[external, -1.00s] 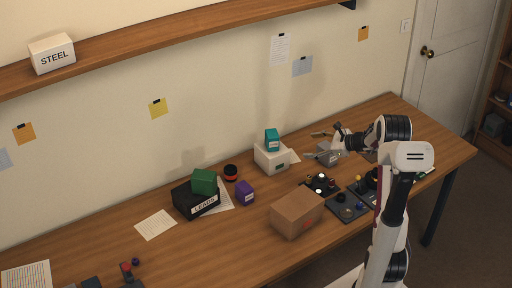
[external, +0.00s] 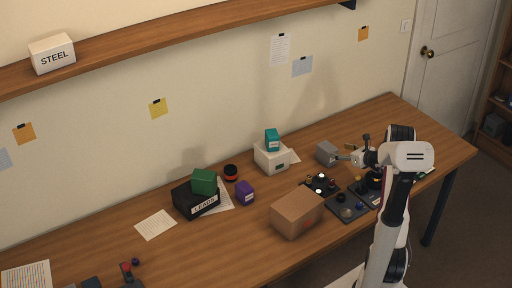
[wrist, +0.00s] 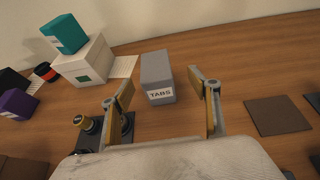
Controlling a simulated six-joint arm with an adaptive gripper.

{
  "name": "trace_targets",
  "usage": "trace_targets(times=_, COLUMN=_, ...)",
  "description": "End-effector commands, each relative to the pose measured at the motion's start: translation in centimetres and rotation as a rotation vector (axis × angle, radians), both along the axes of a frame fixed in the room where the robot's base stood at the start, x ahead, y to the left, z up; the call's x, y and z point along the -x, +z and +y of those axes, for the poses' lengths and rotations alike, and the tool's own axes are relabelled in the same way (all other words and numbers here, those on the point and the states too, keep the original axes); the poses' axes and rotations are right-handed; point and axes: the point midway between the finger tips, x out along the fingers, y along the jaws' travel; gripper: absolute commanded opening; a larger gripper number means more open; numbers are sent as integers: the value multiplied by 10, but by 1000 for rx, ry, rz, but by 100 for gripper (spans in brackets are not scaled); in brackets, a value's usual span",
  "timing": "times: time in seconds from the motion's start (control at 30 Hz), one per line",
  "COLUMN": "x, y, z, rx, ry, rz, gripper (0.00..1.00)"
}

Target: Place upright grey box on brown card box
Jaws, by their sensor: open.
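The grey box (external: 327,153) stands on the table, right of the white box. In the wrist view the grey box (wrist: 157,75) shows a "TABS" label on its near face. My gripper (external: 352,148) is just to the right of it. In the wrist view my open gripper (wrist: 160,90) has one finger on each side of the picture, with the grey box beyond and between them; nothing is held. The brown card box (external: 297,212) sits near the table's front edge, and its top looks clear. Its corner (wrist: 22,168) shows at the wrist view's lower left.
A white box (external: 271,157) bears a teal box (external: 272,139). Dark trays of small parts (external: 347,206) lie between the card box and my arm. A purple box (external: 244,192) and a black "LEADS" box (external: 195,200) with a green box on top stand further left.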

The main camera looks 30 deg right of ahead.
Motion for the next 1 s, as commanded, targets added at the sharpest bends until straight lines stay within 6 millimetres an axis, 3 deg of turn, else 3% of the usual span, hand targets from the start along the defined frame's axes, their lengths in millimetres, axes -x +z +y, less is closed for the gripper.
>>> trace_targets(times=0.23, x=-3, y=-1, z=1, rx=1, ry=1, rz=1, gripper=61)
trace_targets(times=0.53, x=-23, y=-8, z=2, rx=2, ry=2, rz=0, gripper=61)
trace_targets(times=1.0, x=-27, y=-10, z=3, rx=1, ry=3, rz=1, gripper=61)
